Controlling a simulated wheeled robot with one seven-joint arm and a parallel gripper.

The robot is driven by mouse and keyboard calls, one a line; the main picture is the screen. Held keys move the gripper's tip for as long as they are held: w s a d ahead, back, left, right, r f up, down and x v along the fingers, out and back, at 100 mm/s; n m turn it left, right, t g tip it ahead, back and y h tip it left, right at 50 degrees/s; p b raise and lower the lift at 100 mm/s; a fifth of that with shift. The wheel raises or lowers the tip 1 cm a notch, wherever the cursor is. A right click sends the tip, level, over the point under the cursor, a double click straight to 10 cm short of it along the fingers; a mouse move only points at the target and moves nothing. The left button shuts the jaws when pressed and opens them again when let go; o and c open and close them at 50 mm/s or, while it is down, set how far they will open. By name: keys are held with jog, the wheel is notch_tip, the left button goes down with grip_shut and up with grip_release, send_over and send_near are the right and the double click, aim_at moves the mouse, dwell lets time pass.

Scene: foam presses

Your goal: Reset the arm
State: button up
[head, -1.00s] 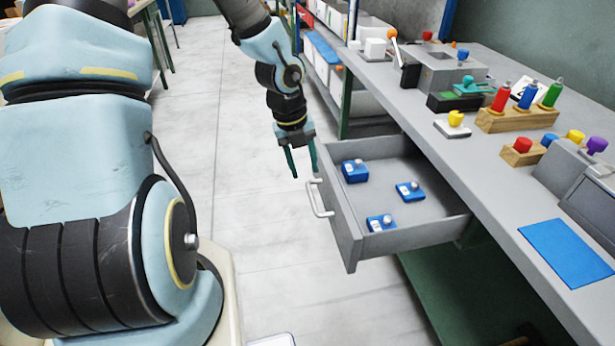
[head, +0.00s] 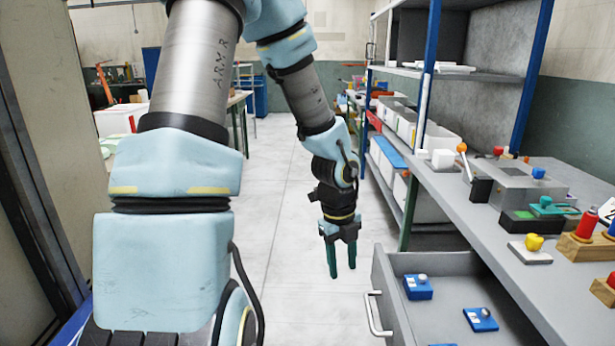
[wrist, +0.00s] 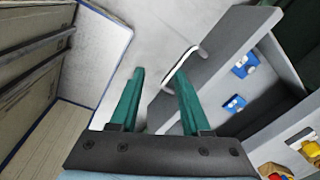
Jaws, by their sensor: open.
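My gripper (head: 342,262) hangs at the end of my arm, pointing down over the floor, to the left of the open drawer (head: 392,305). Its two green fingers are apart with nothing between them. In the wrist view my gripper (wrist: 160,88) shows both fingers spread, with the drawer's handle (wrist: 180,64) beyond the right finger. It appears clear of the drawer and its handle.
Blue blocks (head: 418,287) lie in the drawer. Shelving (head: 480,76) stands behind. The floor (head: 285,240) left of my gripper is clear.

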jog(key=s+a+r+n, duration=0.1)
jog(key=a+r+n, duration=0.2)
jog(key=n, duration=0.7)
jog(key=s+a+r+n+t, duration=0.1)
jog(key=a+r+n, duration=0.1)
jog(key=a+n, duration=0.5)
jog(key=s+a+r+n+y, duration=0.1)
jog(key=a+r+n, duration=0.2)
jog(key=n, duration=0.9)
jog(key=shift+a+r+n, duration=0.3)
jog(key=shift+a, duration=1.3)
jog(key=shift+o, duration=0.2)
